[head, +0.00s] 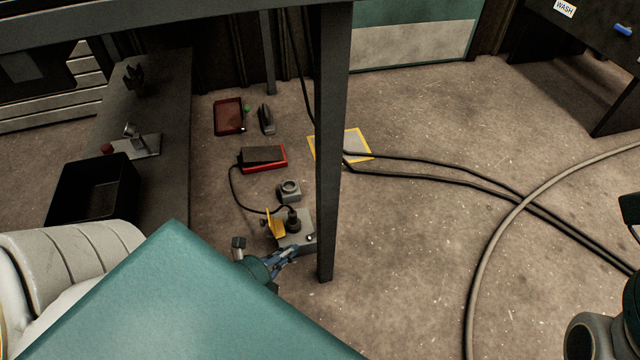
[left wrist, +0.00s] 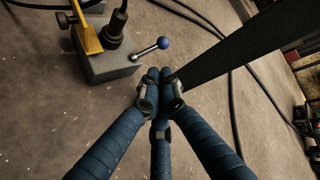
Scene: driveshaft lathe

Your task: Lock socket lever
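The grey socket block (head: 297,238) stands on the floor left of a dark post. It also shows at the top left of the left wrist view (left wrist: 108,66), with a black plug (left wrist: 115,28) upright in it and a yellow bracket (left wrist: 86,32) beside the plug. Its lever (left wrist: 148,50) sticks out to the right and ends in a blue ball knob. My left gripper (left wrist: 160,92) has its blue fingers drawn together with nothing seen between them. Its tips are near the block and apart from the knob in the picture. In the head view, the left gripper (head: 288,255) is beside the block.
The dark post (head: 333,150) rises close to the right of the block. A small grey part (head: 289,190), a red-and-black box (head: 263,158), a red tray (head: 228,117) and a yellow-edged plate (head: 343,146) lie beyond. Cables cross the floor. Part of my right arm (head: 597,338) shows at lower right.

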